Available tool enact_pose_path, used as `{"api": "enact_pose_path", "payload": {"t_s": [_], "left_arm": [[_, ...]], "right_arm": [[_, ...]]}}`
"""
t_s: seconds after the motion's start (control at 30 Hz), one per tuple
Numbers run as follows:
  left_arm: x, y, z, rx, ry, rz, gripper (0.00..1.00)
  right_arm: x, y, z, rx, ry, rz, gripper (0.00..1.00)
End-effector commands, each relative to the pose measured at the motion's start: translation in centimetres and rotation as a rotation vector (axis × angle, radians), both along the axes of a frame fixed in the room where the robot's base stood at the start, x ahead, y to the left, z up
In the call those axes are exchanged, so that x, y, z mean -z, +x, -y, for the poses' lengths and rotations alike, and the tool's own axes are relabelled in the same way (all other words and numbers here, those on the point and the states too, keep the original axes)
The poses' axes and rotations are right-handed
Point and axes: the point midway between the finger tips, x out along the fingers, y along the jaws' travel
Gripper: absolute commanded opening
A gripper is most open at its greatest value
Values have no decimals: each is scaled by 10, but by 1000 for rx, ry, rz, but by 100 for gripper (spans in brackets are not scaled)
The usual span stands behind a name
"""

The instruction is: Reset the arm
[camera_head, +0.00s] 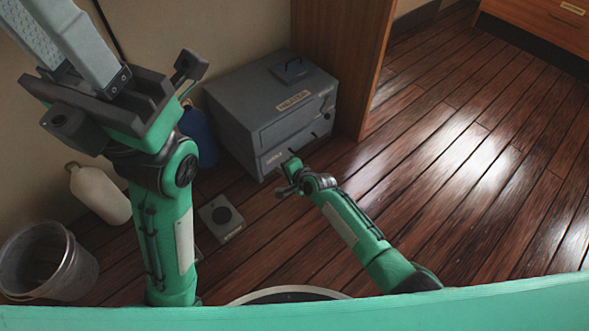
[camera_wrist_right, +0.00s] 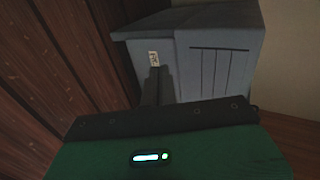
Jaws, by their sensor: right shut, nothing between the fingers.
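My right arm (camera_head: 350,225) reaches out low over the floor. Its gripper (camera_head: 285,175) is small and dark in the head view, close to the front of a grey metal box (camera_head: 228,95). In the right wrist view the dark fingers (camera_wrist_right: 158,86) are together and empty, pointing at the box (camera_wrist_right: 215,60) near its small label. Whether they touch the box cannot be told. My left arm (camera_head: 165,235) stands upright at the left, close to the head camera. Its pale gripper parts run out past the top left edge, so their opening is unclear.
A wooden panel (camera_head: 330,60) stands beside the box. The plank floor (camera_head: 460,150) at right is clear.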

Motion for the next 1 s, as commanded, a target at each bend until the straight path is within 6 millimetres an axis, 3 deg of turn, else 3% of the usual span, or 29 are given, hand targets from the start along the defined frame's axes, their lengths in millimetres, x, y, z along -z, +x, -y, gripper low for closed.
{"api": "enact_pose_path", "payload": {"t_s": [0.03,0.33,0.8,0.9,0.97,1.0], "left_arm": [[-4,1,1,-1,10,-12,30],[5,6,-5,-22,13,-52,30],[9,7,-9,-36,9,-65,30],[8,9,-10,-39,8,-73,30],[8,11,-11,-43,8,-84,30],[8,12,-11,-46,9,-93,30]], "right_arm": [[-10,-7,6,1,0,-1,0],[-26,-33,26,1,0,-1,0],[-31,-39,31,0,-2,9,0],[-54,-37,30,0,-11,88,0],[-82,-35,30,1,-24,187,0],[-106,-34,30,5,-37,272,0]]}}
